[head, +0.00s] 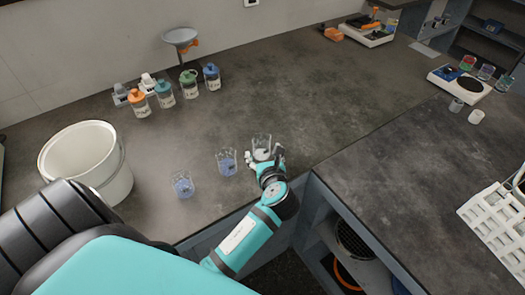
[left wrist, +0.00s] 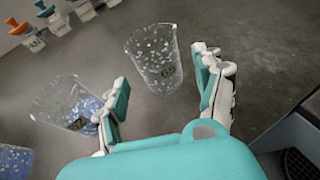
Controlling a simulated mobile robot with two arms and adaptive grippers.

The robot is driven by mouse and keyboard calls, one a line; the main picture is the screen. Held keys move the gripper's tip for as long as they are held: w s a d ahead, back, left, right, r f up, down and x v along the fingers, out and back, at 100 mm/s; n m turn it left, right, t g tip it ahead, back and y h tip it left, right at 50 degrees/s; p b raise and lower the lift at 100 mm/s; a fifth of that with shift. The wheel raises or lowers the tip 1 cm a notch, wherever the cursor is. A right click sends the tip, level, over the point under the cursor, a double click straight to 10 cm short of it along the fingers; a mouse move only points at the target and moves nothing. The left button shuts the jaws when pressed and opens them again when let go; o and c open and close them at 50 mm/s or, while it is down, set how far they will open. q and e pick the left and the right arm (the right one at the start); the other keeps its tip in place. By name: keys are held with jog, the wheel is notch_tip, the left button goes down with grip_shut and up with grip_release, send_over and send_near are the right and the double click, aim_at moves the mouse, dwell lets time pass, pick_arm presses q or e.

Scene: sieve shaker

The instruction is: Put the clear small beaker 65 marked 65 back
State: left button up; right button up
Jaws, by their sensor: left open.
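A clear small beaker (head: 262,143) stands upright on the dark bench near its front edge, the rightmost of three beakers. In the left wrist view the clear beaker (left wrist: 155,58) carries a small dark mark that I cannot read for certain. My left gripper (head: 265,160) is open at its near side. In the left wrist view my left gripper (left wrist: 160,95) has its fingers spread, with the beaker between and just beyond the tips, not clamped. My right gripper is not in view.
Two beakers with blue contents, a middle one (head: 227,161) and a left one (head: 183,184), stand left of it. A white bucket (head: 117,180) is further left. Several capped bottles (head: 164,95) stand at the back. A white rack (head: 490,215) is at the right. The bench's back middle is clear.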

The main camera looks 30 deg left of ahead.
pick_arm(q)
jog(key=v, duration=0.9)
jog(key=shift+s+d, duration=0.1)
jog(key=shift+s, duration=0.05)
